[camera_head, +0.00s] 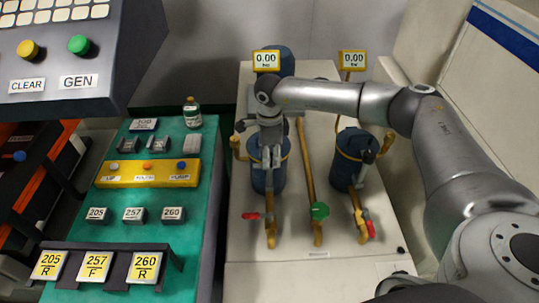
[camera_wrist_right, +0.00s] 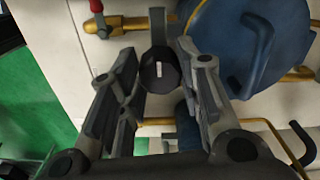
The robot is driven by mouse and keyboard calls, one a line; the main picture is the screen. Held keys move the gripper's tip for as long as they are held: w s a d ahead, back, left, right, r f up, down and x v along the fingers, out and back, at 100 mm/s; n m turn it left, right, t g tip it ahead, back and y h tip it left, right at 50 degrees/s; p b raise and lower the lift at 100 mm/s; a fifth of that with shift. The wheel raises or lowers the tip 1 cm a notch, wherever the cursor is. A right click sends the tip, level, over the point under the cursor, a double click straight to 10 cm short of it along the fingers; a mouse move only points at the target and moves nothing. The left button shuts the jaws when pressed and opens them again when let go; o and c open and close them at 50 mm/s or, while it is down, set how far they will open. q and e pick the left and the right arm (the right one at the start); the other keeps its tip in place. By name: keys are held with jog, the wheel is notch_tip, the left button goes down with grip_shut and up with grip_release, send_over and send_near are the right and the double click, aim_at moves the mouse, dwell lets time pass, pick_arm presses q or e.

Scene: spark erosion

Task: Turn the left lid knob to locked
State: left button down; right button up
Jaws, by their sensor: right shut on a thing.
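The left lid knob (camera_wrist_right: 160,70) is a black faceted knob with a small white mark, beside the blue lid (camera_wrist_right: 225,50) of the left vessel in the right wrist view. My right gripper (camera_wrist_right: 158,82) is shut on it, one finger on each side. In the head view my right gripper (camera_head: 270,148) points down over the left blue vessel (camera_head: 268,180) and hides the knob. I cannot tell from the mark whether the knob is at locked. My left gripper is not in view.
A second blue vessel (camera_head: 345,170) stands to the right. Brass pipes carry a red valve handle (camera_head: 250,216) and a green valve knob (camera_head: 320,211). Two yellow displays (camera_head: 266,60) read 0.00. A green bench (camera_head: 190,235) with labelled blocks and a small bottle (camera_head: 192,112) is at left.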

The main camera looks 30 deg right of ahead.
jog(key=m+b, duration=0.1)
jog(key=m, duration=0.2)
jog(key=shift+f+b, duration=0.15)
jog(key=shift+b, duration=0.15)
jog(key=m+b, duration=0.2)
jog(key=m, duration=0.4)
jog(key=m+b, duration=0.1)
jog(key=m, duration=0.3)
jog(key=shift+m+b, duration=0.3)
jog(key=shift+m, duration=0.1)
jog(key=shift+r+m+b, duration=0.2)
jog(key=shift+m+b, duration=0.15)
jog(key=shift+m, duration=1.75)
jog(key=shift+w, duration=0.1)
jog(key=o, duration=1.1)
jog(key=shift+c, duration=0.2)
